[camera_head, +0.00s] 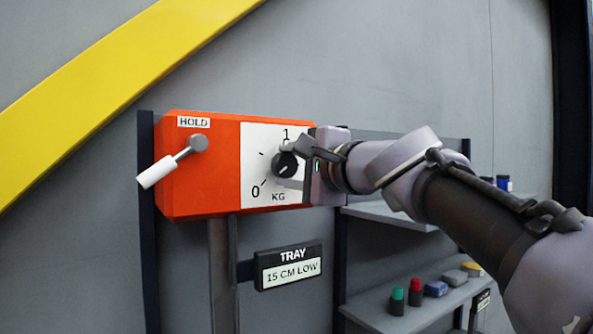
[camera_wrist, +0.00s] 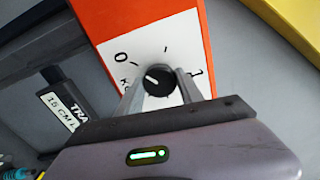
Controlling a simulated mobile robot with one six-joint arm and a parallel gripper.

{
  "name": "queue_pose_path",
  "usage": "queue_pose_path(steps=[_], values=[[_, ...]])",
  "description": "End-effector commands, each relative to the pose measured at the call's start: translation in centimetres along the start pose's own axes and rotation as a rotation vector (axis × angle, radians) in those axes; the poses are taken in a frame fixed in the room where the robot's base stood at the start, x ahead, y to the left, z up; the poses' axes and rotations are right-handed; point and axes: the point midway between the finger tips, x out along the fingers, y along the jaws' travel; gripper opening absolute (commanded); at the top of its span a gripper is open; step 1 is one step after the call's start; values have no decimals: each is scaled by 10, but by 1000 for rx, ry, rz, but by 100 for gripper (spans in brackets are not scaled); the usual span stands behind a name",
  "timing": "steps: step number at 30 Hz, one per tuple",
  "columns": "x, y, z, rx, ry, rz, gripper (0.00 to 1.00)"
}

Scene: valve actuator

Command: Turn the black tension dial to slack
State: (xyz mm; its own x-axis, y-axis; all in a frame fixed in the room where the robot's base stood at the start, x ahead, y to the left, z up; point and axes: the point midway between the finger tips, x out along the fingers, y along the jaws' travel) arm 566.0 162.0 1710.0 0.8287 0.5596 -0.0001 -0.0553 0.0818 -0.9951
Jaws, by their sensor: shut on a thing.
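The black dial (camera_head: 286,164) sits on a white scale plate (camera_head: 258,150) at the right of an orange box (camera_head: 197,170). The plate reads 0 at lower left, 1 at the top and KG below. My gripper (camera_head: 288,163) reaches in from the right and is shut on the dial. In the wrist view the dial (camera_wrist: 159,80) sits between my two fingers (camera_wrist: 160,88). Its white pointer line faces roughly toward the 0 there. The fingers hide part of the plate around it.
A white-handled lever (camera_head: 170,168) under a HOLD label sticks out at the box's left. A TRAY sign (camera_head: 288,266) hangs below. Shelves at right carry a green-capped bottle (camera_head: 397,301), a red-capped bottle (camera_head: 415,292) and other small items. A yellow beam (camera_head: 110,85) crosses the wall at upper left.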

Motion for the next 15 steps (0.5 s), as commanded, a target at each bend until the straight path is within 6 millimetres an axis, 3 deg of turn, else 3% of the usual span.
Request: queue_pose_path(steps=[14,15], values=[[0,0,0,-9,-1,0,3],[0,0,0,-9,-1,0,49]])
